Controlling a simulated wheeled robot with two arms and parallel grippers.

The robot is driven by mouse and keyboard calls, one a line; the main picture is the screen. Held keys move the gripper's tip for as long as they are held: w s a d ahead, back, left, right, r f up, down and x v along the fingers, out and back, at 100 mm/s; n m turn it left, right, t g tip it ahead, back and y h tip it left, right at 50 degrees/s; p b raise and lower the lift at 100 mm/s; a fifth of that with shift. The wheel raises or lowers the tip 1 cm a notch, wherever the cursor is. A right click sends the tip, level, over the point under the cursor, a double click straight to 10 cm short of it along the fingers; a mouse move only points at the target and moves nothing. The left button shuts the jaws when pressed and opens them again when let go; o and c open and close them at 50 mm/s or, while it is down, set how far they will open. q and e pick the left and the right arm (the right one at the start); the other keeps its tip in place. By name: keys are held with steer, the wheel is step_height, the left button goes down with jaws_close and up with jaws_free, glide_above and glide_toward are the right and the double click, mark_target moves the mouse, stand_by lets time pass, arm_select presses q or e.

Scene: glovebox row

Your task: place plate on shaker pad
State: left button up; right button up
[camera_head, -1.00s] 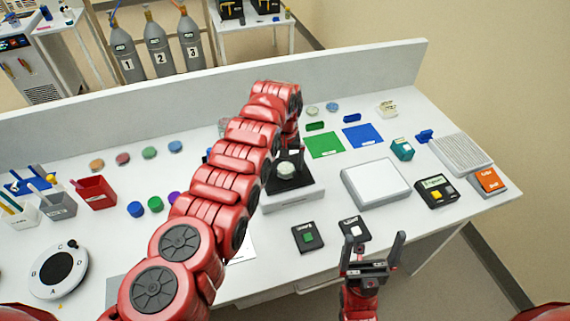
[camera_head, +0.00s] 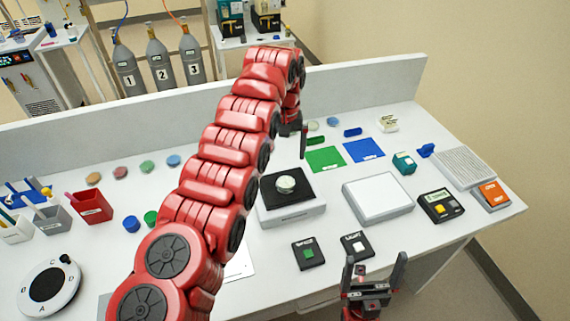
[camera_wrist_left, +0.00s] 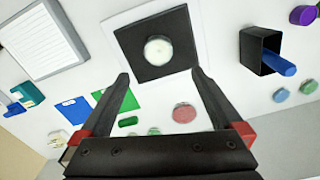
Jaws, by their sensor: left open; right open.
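The plate (camera_head: 286,184), a pale round dish, lies flat on the black shaker pad (camera_head: 270,201) near its middle. The pad tops a white shaker (camera_head: 293,217) on the bench. In the left wrist view the plate (camera_wrist_left: 158,50) shows whole on the dark pad (camera_wrist_left: 130,42), just beyond the fingertips. My left gripper (camera_head: 297,138) is open and empty, above and behind the plate and apart from it; the red arm hides part of it. Its two spread fingers show in the wrist view (camera_wrist_left: 159,76). My right gripper (camera_head: 376,264) is open and empty at the bench's front edge.
A white flat-topped device (camera_head: 378,197) stands right of the shaker. Two small black button boxes (camera_head: 308,254) lie in front. Green (camera_head: 325,159) and blue (camera_head: 363,150) mats lie behind. A red bin (camera_head: 92,207) and several coloured discs are at the left.

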arm_select(q)
steer(key=shift+s+r, duration=0.1)
steer(key=shift+r, duration=0.65)
steer(key=shift+r, duration=0.1)
